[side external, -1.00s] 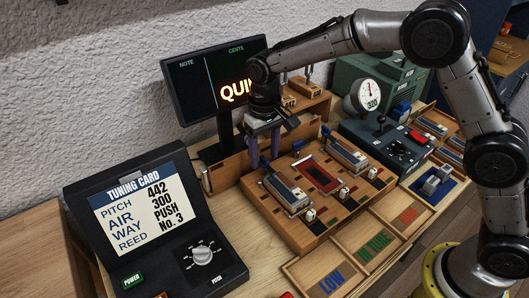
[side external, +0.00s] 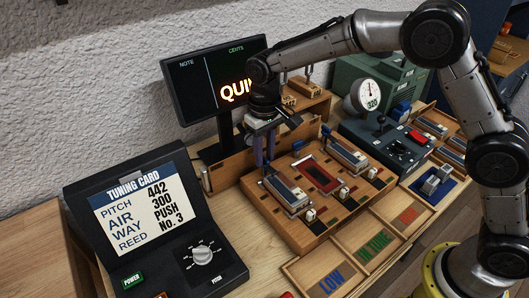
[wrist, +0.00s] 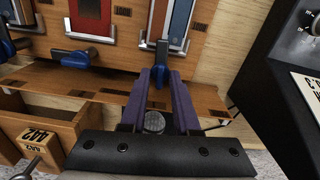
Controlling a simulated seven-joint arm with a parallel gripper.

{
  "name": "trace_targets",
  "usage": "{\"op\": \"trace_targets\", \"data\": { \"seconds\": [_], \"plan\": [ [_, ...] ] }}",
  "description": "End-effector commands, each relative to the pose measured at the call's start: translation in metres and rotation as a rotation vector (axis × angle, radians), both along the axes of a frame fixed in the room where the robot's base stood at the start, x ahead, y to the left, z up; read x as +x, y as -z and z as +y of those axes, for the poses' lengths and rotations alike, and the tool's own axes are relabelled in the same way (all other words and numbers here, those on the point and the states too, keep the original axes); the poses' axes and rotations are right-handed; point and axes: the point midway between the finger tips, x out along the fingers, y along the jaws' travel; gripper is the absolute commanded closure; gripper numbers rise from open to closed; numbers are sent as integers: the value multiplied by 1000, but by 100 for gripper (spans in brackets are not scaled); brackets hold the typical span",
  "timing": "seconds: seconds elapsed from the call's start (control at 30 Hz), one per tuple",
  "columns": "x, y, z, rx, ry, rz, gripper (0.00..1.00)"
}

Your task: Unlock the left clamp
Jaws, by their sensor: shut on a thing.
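The left clamp (side external: 266,172) is a small blue lever at the back end of the left blue-grey block (side external: 287,192) on the wooden board. In the wrist view this blue lever (wrist: 161,52) stands lengthwise at the tips of my purple fingers. My gripper (side external: 265,164) points down at the board's back left corner, and its fingers are close together on the lever. The wrist view also shows my gripper (wrist: 162,74) with its fingertips at the lever's near end. The fingers partly hide the lever.
A middle blue lever (wrist: 90,57) lies crosswise beside the red plate (side external: 319,176). Another blue lever (side external: 326,131) is at the right block. The monitor (side external: 222,88) stands close behind my gripper. The tuning card box (side external: 150,225) is at the left.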

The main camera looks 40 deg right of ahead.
Motion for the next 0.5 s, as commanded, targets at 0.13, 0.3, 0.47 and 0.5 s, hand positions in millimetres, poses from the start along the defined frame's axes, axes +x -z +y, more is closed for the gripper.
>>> {"op": "trace_targets", "data": {
  "seconds": [0.13,0.3,0.47,0.5],
  "plan": [
    [0,-1,0,0,-102,-1,100],
    [0,-1,0,0,-255,-1,100],
    [0,-1,0,0,-408,-1,100],
    [0,-1,0,0,-446,-1,100]
  ]
}}
